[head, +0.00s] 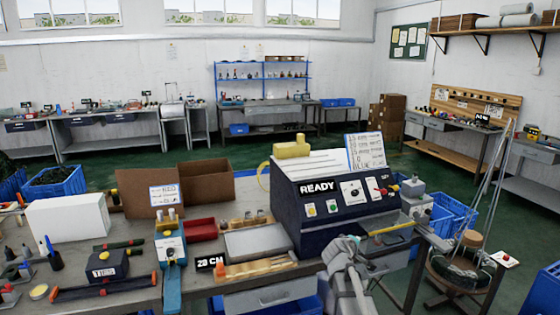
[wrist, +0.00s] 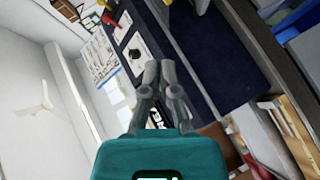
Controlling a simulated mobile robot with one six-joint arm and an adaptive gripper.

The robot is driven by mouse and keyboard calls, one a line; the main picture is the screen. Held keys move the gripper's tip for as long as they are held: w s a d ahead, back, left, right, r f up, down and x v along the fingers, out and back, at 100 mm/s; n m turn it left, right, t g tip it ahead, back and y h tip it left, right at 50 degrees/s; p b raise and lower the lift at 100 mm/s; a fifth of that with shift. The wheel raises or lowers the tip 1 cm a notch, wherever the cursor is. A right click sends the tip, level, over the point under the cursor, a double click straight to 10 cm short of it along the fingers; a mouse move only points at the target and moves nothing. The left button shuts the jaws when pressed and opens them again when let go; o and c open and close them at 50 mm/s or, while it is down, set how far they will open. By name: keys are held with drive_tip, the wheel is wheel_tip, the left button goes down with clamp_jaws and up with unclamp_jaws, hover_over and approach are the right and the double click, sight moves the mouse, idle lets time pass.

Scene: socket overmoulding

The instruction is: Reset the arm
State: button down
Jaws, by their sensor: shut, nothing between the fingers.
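My gripper (wrist: 160,68) shows in the wrist view, its two grey fingers close together and nothing between them. Beyond the fingers is the dark moulding machine (wrist: 220,50), seen tilted. Part of my grey arm (head: 347,275) shows in the head view at the bottom centre, in front of the bench and the moulding machine (head: 345,205), whose sign reads READY. I cannot make out the fingers in the head view.
The bench (head: 215,300) holds a cardboard box (head: 205,188), a white block (head: 68,218), a grey tray (head: 258,241) and a 28 CM sign (head: 209,262). A stool (head: 465,265) and blue crates (head: 452,215) stand to the right. Green floor lies open behind.

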drive_tip(key=s+a+f+m+g+y, duration=0.2)
drive_tip(key=s+a+f+g, duration=0.1)
drive_tip(key=s, duration=0.6)
drive_tip(key=s+a+f+m+g+y+p, duration=0.1)
drive_tip(key=s+a+f+m+g+y, duration=0.2)
drive_tip(key=s, duration=0.6)
drive_tip(key=s+a+f+m+g+y+p, duration=0.1)
drive_tip(key=s+g, duration=0.4)
drive_tip(key=s, duration=0.5)
wheel_tip(320, 180, down, 2)
drive_tip(key=shift+a+f+m+y, duration=0.15)
drive_tip(key=shift+a+m+y, duration=0.65)
drive_tip(key=shift+a+y, duration=0.15)
